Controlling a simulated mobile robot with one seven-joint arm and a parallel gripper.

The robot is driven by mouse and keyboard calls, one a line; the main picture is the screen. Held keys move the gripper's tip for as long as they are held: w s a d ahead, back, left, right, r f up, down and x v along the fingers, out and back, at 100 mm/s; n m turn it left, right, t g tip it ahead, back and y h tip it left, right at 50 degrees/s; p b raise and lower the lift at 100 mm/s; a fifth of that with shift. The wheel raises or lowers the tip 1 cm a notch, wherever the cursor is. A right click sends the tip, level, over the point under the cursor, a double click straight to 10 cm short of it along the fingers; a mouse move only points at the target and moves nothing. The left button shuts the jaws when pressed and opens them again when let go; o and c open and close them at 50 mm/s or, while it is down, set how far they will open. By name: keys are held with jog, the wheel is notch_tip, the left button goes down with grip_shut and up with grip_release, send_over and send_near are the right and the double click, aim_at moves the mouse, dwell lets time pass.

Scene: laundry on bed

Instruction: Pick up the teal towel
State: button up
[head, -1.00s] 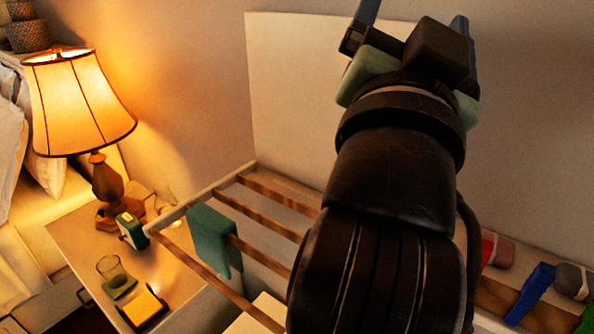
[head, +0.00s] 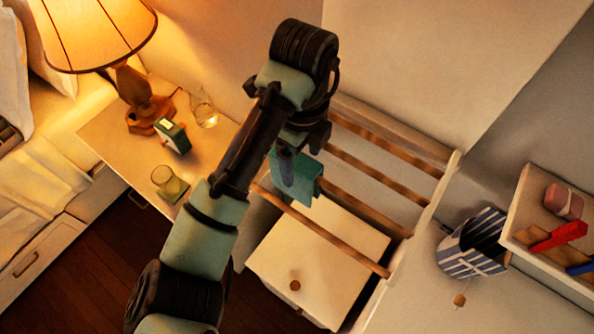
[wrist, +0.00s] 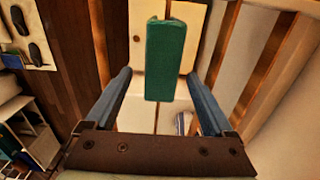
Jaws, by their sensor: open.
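The teal towel (head: 306,180) hangs folded over a wooden bar of the drying rack, on the left part of the rack. In the wrist view the towel (wrist: 166,58) hangs in the middle, between and beyond the two fingers. My gripper (wrist: 166,82) is open, with one blue-grey finger on each side of the towel's line. In the head view my gripper (head: 290,165) is right at the towel and partly covers its left side. I cannot tell whether the fingers touch it. Nothing is held.
The rack's wooden bars (head: 350,207) run close around the towel. A white cabinet (head: 330,255) stands below. The nightstand at left holds a lamp (head: 132,90), a green clock (head: 172,135) and a glass (head: 168,180). A striped bag (head: 473,245) and a shelf (head: 530,190) are at right.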

notch_tip(320, 180, down, 3)
jog(key=shift+r+b, duration=0.1)
jog(key=shift+b, duration=0.3)
jog(key=shift+w+a+f+p, duration=0.2)
jog(key=shift+f+p, duration=0.1)
jog(key=shift+f, duration=0.6)
jog(key=shift+w+a+f+p, duration=0.15)
jog(key=shift+f+p, duration=0.2)
jog(key=shift+f, duration=0.55)
jog(key=shift+w+a+f+p, duration=0.1)
jog(key=shift+a+f+p, duration=0.15)
jog(key=shift+f, duration=0.65)
grip_shut()
jog(key=shift+r, duration=0.1)
notch_tip(320, 180, up, 18)
jog(key=shift+p, duration=0.35)
notch_tip(320, 180, up, 15)
jog(key=p, duration=1.1)
jog(key=shift+p, duration=0.35)
